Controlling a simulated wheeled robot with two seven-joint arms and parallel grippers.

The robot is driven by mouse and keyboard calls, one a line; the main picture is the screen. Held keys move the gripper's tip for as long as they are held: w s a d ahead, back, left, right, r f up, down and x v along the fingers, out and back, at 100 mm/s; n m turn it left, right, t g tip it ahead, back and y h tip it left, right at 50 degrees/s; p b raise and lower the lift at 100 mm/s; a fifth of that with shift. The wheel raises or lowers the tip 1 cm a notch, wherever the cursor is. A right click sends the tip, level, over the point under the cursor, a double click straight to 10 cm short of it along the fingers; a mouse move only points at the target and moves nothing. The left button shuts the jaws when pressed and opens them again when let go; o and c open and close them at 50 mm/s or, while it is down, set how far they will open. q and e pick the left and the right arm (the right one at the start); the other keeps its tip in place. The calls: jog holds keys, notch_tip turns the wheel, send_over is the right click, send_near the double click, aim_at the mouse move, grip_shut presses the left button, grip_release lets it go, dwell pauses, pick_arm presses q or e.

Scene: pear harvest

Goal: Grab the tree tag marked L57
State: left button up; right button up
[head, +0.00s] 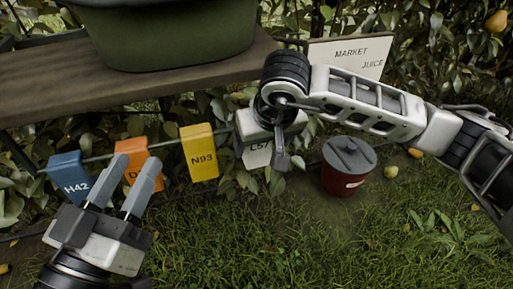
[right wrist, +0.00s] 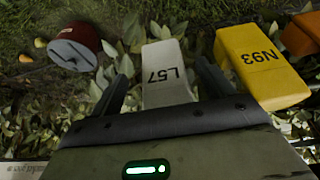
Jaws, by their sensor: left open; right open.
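The white tag marked L57 (right wrist: 165,72) hangs on a rail and shows upside down in the right wrist view. In the head view (head: 257,156) it is mostly hidden behind my right gripper. My right gripper (right wrist: 160,80) is open, with one finger on each side of the white tag in the wrist picture; I cannot tell whether they touch it. My left gripper (head: 140,180) is open and empty, in front of the blue tag H42 (head: 68,176) and the orange tag (head: 130,153), whose marking it partly covers.
The yellow tag N93 (head: 199,152) hangs left of the white one. A wooden shelf (head: 130,72) with a green tub (head: 170,35) is above. A dark red lidded bucket (head: 345,180) stands on the grass, and a MARKET JUICE sign (head: 345,58) is behind my right arm. Fallen pears (head: 390,172) lie nearby.

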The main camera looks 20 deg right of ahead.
aim_at(260, 150)
jog(key=x, duration=0.2)
jog(key=shift+w+a+f+b, duration=0.15)
jog(key=shift+f+b, duration=0.25)
jog(key=shift+w+f, duration=0.15)
jog(key=shift+f, duration=0.05)
jog(key=c, duration=1.1)
pick_arm(q)
notch_tip(260, 150, up, 3)
jog(key=m+h, duration=0.1)
jog(key=m+t, duration=0.1)
jog(key=shift+f+m+h, duration=0.2)
jog(key=shift+m+h, duration=0.1)
jog(key=shift+h, duration=0.1)
pick_arm(e)
jog(key=shift+r, duration=0.15)
